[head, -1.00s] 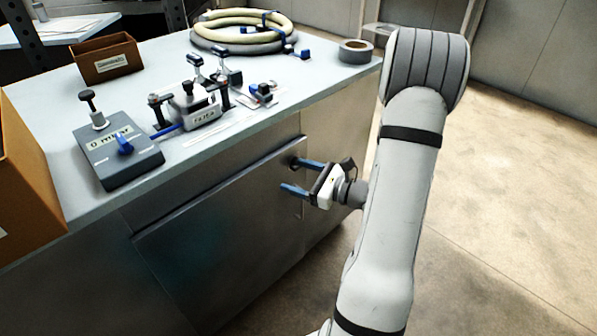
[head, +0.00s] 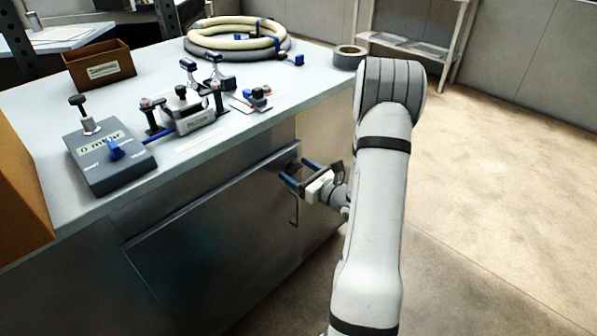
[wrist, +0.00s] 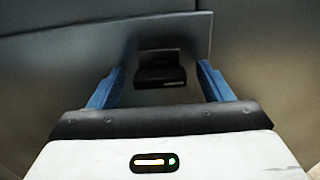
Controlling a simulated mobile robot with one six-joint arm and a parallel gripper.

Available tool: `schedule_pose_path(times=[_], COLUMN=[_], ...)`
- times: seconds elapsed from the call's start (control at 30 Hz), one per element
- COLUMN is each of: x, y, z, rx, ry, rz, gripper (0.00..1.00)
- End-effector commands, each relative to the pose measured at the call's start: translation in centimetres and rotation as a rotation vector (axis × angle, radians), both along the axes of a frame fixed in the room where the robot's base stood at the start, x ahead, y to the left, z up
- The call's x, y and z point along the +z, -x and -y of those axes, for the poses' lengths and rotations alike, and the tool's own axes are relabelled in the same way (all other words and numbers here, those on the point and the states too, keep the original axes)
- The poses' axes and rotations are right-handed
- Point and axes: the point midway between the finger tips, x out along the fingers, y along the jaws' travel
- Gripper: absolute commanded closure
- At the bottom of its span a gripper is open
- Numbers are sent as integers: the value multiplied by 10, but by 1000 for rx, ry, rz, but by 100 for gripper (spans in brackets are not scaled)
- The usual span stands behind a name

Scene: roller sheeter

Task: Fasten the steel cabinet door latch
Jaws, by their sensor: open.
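The latch is not clear in the head view, where my gripper covers that area.
A thin bent handle (head: 295,208) hangs on the door below my gripper. The bench top (head: 215,148) carries a grey switch box (head: 105,160), a clamp fixture (head: 190,112), a coiled hose (head: 238,38) and a tape roll (head: 348,57). Open floor (head: 490,200) lies to the right.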

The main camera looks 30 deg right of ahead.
Motion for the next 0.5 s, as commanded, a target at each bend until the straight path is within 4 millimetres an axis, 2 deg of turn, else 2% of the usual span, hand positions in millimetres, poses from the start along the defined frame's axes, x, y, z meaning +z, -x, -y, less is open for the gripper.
schedule_pose_path(times=[0.17,0.5], x=[0,0], y=[0,0], z=[0,-1], rx=[1,2], ry=[0,0], rz=[0,0], gripper=[28,56])
